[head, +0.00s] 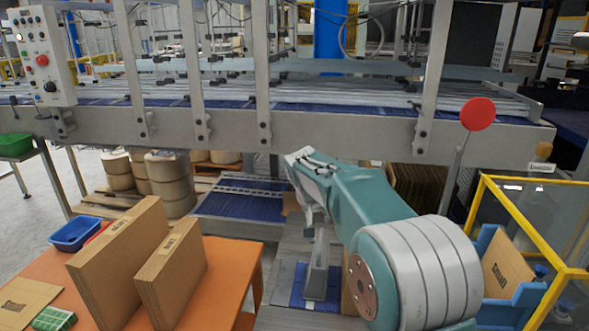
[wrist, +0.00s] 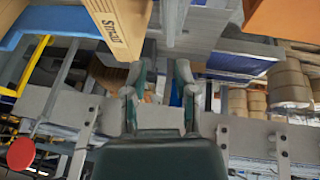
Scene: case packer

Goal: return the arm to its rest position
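My teal and grey arm reaches from the lower right of the head view toward the middle, in front of the conveyor frame. Its end is bent down near the picture's centre, and the fingers are hard to make out there. In the wrist view my gripper (wrist: 160,78) shows two teal and grey fingers standing apart, with only background between them. It is open and empty, and I see no object touching it.
An orange table (head: 228,262) at lower left bears upright flat cartons (head: 118,262) and a blue bin (head: 75,233). The conveyor frame (head: 330,132) spans the back. A red disc on a post (head: 478,113) and a yellow guard frame (head: 530,235) stand at right.

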